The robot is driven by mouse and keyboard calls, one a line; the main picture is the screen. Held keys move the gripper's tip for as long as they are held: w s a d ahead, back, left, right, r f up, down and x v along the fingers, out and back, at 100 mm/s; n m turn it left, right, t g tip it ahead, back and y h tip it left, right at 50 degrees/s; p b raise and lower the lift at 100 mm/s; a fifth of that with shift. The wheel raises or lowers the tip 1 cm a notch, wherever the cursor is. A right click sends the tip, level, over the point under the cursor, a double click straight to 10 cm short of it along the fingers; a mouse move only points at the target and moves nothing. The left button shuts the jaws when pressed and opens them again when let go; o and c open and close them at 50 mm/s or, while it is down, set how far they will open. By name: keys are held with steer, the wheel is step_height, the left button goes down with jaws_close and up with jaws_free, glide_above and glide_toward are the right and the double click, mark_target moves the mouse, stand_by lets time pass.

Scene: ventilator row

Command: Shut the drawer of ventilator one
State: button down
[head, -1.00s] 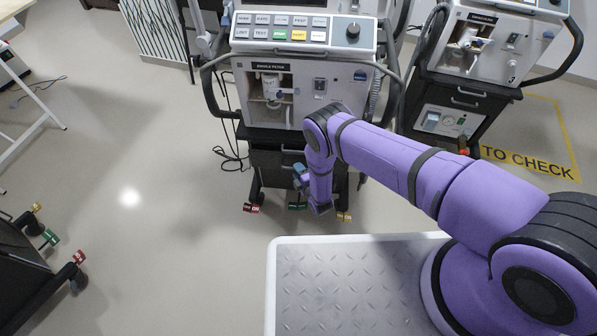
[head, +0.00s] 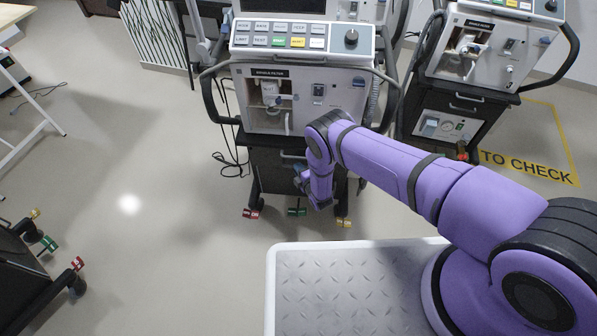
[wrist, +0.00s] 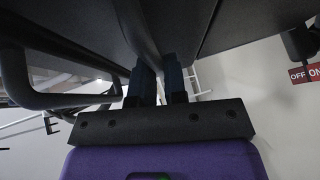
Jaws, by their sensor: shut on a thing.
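The middle ventilator (head: 338,92) stands on a dark cart ahead of me; I cannot read a number on it. Its dark drawer area (head: 270,165) lies below the white housing, partly behind my arm. My gripper (head: 299,180) is low in front of it, mostly hidden by my own wrist. In the wrist view my gripper's two blue fingers (wrist: 159,82) are close together around a grey bar (wrist: 140,35), which looks like a handle, against dark panels (wrist: 215,25). How far the drawer stands out is hard to tell.
A second ventilator (head: 482,50) on a dark cart stands at the right, by yellow floor marking reading TO CHECK (head: 528,167). A dark wheeled base (head: 30,275) is at lower left. Coloured caster pedals (head: 297,212) show under the middle cart. The floor (head: 150,170) at left is clear.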

steer(key=c, duration=1.2)
jaws_free()
steer(key=shift+w, duration=0.15)
steer(key=shift+o, duration=0.2)
steer(key=v, duration=1.1)
